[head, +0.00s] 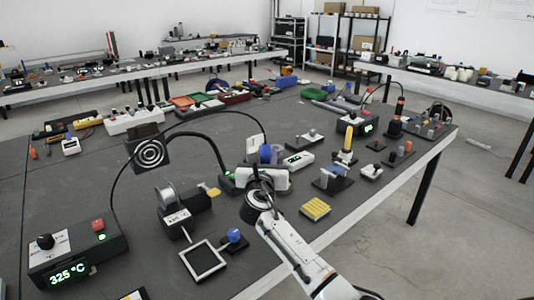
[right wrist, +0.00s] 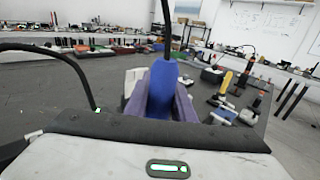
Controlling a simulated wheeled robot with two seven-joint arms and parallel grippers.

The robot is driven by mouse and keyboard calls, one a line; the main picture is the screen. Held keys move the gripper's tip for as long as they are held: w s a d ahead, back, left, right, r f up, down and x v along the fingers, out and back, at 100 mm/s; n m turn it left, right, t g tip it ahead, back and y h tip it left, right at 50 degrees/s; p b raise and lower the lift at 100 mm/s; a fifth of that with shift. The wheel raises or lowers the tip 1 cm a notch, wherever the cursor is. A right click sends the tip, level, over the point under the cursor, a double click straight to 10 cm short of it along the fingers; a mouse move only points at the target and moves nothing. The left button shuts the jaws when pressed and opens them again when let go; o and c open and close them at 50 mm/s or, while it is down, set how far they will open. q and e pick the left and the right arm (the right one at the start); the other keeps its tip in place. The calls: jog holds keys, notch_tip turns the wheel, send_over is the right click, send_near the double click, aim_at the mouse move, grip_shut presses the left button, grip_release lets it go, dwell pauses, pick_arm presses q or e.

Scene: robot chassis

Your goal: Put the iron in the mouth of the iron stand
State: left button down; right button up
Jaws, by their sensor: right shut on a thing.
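The iron, with a blue handle (head: 267,153), is held by my right gripper (head: 264,165) above the right middle of the table. In the right wrist view the blue handle (right wrist: 162,88) stands roughly upright between the fingers, with its black cord rising from the top. The tip is hidden. A black-based stand with a tilted blue part (head: 334,171) is right of the gripper, apart from it; it also shows in the right wrist view (right wrist: 224,115). It looks like the iron stand, but its mouth is not clear. My left gripper is out of view.
A yellow sponge-like block (head: 316,208) lies near the front edge. A yellow-handled tool (head: 348,140) stands behind the stand. A control box (head: 75,257) reads 325 °C at left. A spool holder (head: 195,217), a black fan unit (head: 150,156) and an empty frame (head: 203,262) are left of my arm.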

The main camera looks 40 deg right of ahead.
jog(key=shift+f+b, duration=1.15)
jog(key=shift+f, duration=0.65)
jog(key=o, duration=1)
jog(key=shift+o, duration=0.2)
jog(key=v, duration=1)
jog(key=shift+p, duration=0.35)
jog(key=shift+a, duration=0.15)
